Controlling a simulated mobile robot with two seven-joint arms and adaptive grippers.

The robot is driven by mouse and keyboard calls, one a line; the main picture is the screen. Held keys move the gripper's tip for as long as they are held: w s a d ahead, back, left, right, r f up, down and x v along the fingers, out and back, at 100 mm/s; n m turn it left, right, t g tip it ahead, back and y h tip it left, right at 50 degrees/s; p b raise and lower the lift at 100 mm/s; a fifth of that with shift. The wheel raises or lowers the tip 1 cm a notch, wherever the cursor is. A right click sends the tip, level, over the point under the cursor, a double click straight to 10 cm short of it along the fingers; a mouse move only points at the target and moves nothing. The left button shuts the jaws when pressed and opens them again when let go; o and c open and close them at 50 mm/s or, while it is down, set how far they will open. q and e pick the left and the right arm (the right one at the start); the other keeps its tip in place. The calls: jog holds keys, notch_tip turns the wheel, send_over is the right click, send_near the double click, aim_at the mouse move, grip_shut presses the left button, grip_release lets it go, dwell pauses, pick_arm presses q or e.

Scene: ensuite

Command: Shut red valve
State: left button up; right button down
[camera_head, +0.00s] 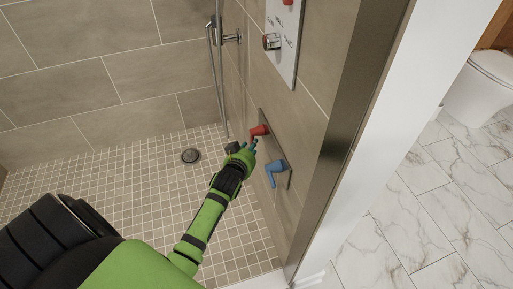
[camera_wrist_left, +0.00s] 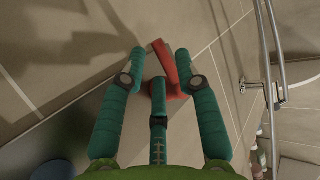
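The red valve (camera_head: 259,131) sits on a metal plate on the tiled shower wall, above and left of the blue valve (camera_head: 276,166). My left gripper (camera_head: 248,149) is just below and in front of the red valve. In the left wrist view, the teal fingers (camera_wrist_left: 163,72) are spread, two to the sides and one in the middle, with the red valve's handle (camera_wrist_left: 172,68) tilted beyond and between the tips. I cannot tell whether any finger touches it. My right gripper is in neither view.
A control panel (camera_head: 283,40) with a metal knob is higher on the wall. A metal shower rail (camera_head: 217,75) stands to the left. The metal-edged wall end (camera_head: 335,150) bounds the right side; a toilet (camera_head: 485,85) stands beyond.

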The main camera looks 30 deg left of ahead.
pick_arm(q)
jog(key=shift+b+x, duration=0.4)
jog(key=shift+x, duration=1.55)
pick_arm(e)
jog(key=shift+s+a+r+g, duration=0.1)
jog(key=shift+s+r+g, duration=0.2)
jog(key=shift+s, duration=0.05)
pick_arm(q)
grip_shut()
jog(key=shift+f, duration=0.1)
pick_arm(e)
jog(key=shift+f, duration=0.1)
pick_arm(q)
jog(key=shift+f+b, duration=0.1)
jog(key=shift+b, duration=0.55)
jog(key=shift+w+a+m+t+b, duration=0.15)
jog(key=shift+m+t+b, duration=0.15)
jog(key=shift+t, duration=0.2)
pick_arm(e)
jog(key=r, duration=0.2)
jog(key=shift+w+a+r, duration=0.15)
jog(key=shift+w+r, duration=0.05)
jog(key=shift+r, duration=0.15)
